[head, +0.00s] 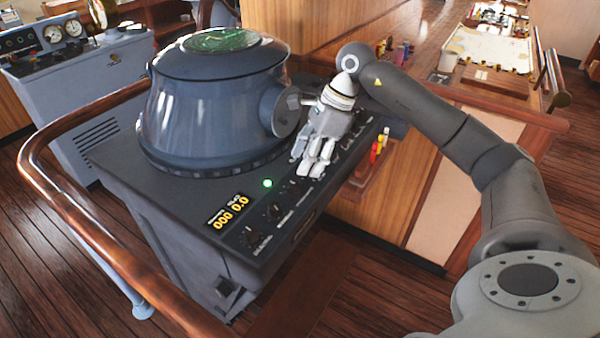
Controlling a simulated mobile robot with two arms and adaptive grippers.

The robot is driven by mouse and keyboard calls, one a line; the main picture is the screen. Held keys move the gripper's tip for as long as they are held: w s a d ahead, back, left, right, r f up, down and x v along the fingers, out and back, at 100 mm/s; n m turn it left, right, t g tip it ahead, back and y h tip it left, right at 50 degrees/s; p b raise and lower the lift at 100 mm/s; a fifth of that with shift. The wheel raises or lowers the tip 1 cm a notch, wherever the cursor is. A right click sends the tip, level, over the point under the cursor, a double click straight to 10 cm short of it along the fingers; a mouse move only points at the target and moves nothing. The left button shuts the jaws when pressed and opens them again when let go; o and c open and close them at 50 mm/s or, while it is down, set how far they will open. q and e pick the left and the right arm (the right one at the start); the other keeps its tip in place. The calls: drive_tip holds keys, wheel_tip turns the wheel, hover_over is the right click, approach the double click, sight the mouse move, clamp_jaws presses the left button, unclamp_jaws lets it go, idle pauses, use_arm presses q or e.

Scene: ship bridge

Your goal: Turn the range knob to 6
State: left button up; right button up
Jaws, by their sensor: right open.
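The radar console (140,185) stands in the middle, with a row of small black knobs along its sloped front edge. Knobs show at the near corner (251,236), further along (274,211) and close to my gripper (295,186). Their labels and pointer positions are too small to read, so I cannot tell which is the range knob. My right gripper (309,168) points down over the middle of this row, open, and hides part of the panel. I cannot tell whether it touches a knob. My left gripper is out of view.
A domed radar housing (215,105) with a green screen rises behind the panel. An amber display (231,213) and a green light (267,183) are on the console. A wooden handrail (85,225) curves around the left. A chart table (490,50) is at the back right.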

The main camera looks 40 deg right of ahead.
drive_tip(key=v, duration=0.5)
drive_tip(key=shift+d+r, duration=0.1)
drive_tip(key=shift+r, duration=0.05)
